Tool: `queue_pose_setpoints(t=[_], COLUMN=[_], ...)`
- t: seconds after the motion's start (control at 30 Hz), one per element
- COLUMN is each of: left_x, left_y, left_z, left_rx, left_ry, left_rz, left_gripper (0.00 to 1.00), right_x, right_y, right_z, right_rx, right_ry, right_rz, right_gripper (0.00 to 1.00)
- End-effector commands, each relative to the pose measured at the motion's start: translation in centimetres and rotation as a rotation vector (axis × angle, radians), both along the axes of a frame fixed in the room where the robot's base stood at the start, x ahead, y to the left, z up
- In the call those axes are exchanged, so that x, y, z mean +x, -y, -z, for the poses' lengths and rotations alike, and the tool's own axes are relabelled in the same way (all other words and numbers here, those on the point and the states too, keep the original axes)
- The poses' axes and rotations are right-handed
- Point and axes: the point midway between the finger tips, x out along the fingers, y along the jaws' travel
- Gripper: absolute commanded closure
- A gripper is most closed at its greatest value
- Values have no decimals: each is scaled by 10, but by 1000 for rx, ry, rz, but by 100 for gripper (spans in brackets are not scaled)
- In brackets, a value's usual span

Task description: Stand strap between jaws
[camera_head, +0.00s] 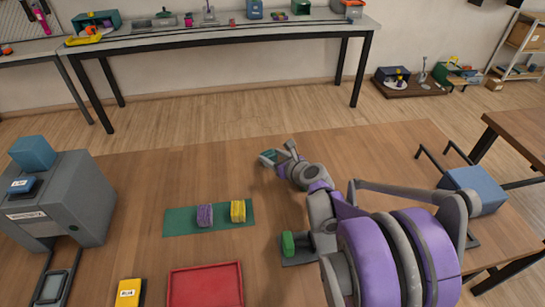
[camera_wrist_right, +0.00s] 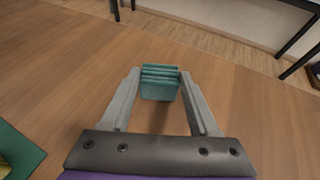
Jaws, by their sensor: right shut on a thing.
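My right gripper (camera_head: 275,154) is held out over the middle of the table, toward its far side. It is shut on a teal, folded, ribbed piece that looks like the strap (camera_head: 268,156). In the right wrist view the strap (camera_wrist_right: 160,83) sits between the two fingertips, with its layers stacked and its broad face toward the camera. The wood beyond the strap is bare. A dark base with a green block (camera_head: 289,244) stands nearer, partly hidden by my right arm; I cannot tell whether it is the jaws. My left gripper is in neither view.
A green mat (camera_head: 180,222) holds a purple bundle (camera_head: 205,215) and a yellow bundle (camera_head: 238,211). A grey machine (camera_head: 75,203) stands left, a red tray (camera_head: 206,286) and a yellow box (camera_head: 131,291) in front. A blue box with rods (camera_head: 474,189) is at right. The table's back middle is clear.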

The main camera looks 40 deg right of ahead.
Motion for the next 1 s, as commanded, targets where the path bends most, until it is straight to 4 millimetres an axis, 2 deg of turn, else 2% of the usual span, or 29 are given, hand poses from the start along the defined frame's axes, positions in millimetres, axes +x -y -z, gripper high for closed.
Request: queue_pose_setpoints(t=[0.17,0.2,0.33,0.7,0.87,1.0], left_x=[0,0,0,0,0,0], left_y=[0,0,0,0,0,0], left_z=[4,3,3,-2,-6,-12], left_rx=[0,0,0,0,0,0], left_ry=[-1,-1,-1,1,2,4], left_rz=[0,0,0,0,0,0], left_gripper=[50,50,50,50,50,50], right_x=[0,0,0,0,-24,-53], right_y=[0,0,0,0,-3,-8], right_z=[5,4,3,-3,-11,-24], right_rx=[0,0,0,0,-1,-1], right_ry=[0,0,0,1,0,1], right_rz=[0,0,0,0,3,4], right_gripper=[95,31,9,9,9,9])
